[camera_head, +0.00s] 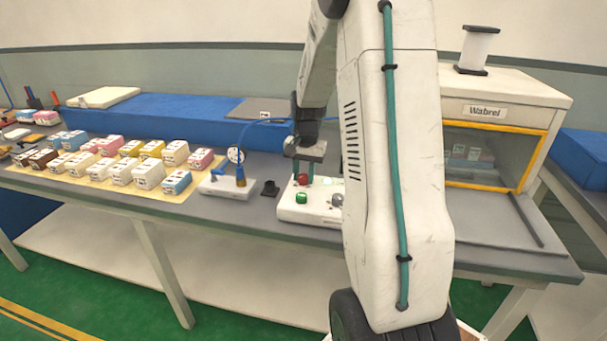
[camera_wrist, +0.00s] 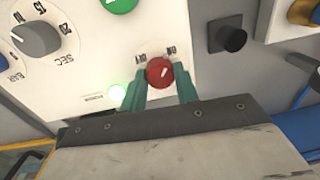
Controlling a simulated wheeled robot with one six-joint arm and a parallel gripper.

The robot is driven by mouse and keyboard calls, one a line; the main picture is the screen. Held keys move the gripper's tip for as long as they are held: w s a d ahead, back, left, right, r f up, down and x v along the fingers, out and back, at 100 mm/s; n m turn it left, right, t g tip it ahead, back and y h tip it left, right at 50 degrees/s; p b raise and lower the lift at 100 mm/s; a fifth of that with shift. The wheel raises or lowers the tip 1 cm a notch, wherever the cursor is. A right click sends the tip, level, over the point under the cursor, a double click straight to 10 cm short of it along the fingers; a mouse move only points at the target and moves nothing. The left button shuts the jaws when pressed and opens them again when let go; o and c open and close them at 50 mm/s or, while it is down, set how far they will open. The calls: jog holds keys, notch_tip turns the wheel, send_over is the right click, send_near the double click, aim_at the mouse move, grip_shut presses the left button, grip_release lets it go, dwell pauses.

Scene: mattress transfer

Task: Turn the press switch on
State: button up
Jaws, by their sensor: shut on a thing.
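The press switch, a red round knob (camera_wrist: 159,72), is on the white control box (camera_wrist: 80,75). In the wrist view, labels that seem to read OFF and ON stand on either side of its upper edge. The knob's white mark appears to tilt toward the ON side. My gripper (camera_wrist: 160,84) has its green fingers on both sides of the knob and is shut on it. A small round lamp (camera_wrist: 117,91) on the panel glows pale green. In the head view, the knob (camera_head: 303,179) shows beneath my gripper (camera_head: 304,172), and my arm hides part of the box.
A green button (camera_head: 301,198) and a grey dial (camera_wrist: 37,39) are on the same box. A small black block (camera_head: 270,188) and a gauge device (camera_head: 228,184) stand to the left, with several coloured boxes beyond. A Wabrel cabinet (camera_head: 507,112) stands to the right.

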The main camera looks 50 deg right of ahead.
aim_at(305, 176)
jog(key=shift+m, duration=1)
jog(key=o, duration=1)
jog(key=shift+r, duration=0.15)
jog(key=r, duration=0.7)
jog(key=shift+s+d+r, duration=0.1)
jog(key=shift+s+r, duration=0.1)
jog(key=shift+r, duration=0.1)
